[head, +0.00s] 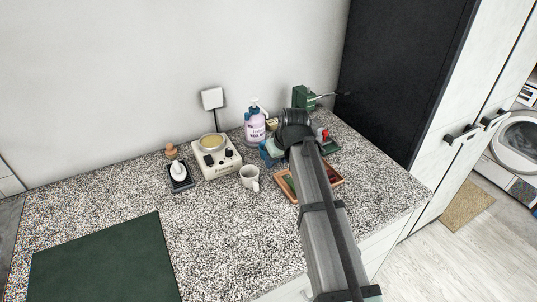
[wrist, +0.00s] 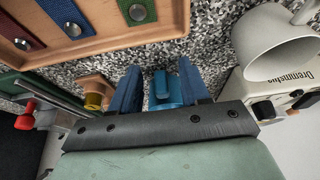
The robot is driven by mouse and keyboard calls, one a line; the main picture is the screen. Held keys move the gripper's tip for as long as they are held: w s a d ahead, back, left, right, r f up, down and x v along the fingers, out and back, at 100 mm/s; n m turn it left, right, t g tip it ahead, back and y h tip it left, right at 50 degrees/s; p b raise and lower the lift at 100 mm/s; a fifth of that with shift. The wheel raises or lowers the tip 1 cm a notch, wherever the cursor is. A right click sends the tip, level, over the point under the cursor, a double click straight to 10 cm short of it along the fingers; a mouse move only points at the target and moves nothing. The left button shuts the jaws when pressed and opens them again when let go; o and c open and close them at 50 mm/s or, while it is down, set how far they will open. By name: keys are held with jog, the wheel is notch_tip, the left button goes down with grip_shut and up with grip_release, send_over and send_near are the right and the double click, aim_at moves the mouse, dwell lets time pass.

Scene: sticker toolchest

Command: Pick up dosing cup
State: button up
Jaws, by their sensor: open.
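A small blue object, seemingly the dosing cup (wrist: 166,90), shows in the wrist view between the two blue fingers of my gripper (wrist: 161,90). The gripper is open, with one finger on each side of it. Its lower part is hidden behind the dark gripper bar, and I cannot tell whether the fingers touch it. In the head view my arm covers much of this spot; a blue patch (head: 268,153) shows left of the arm's end, but finger and cup cannot be told apart there.
A white mug (head: 249,178) and a cream appliance (head: 217,160) stand to the left. A wooden tray with coloured strips (wrist: 160,22) lies close by. A pump bottle (head: 255,127) stands behind. A red-knobbed tool (wrist: 27,115) is near. The left counter is mostly clear around a green mat (head: 105,262).

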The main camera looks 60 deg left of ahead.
jog(key=shift+a+f, duration=0.1)
jog(key=shift+f, duration=0.05)
grip_shut()
dwell(0.4)
jog(key=shift+d+r, duration=0.2)
jog(key=shift+r, duration=0.2)
notch_tip(320, 180, up, 6)
jog(key=d, duration=1.9)
jog(key=shift+d, duration=0.25)
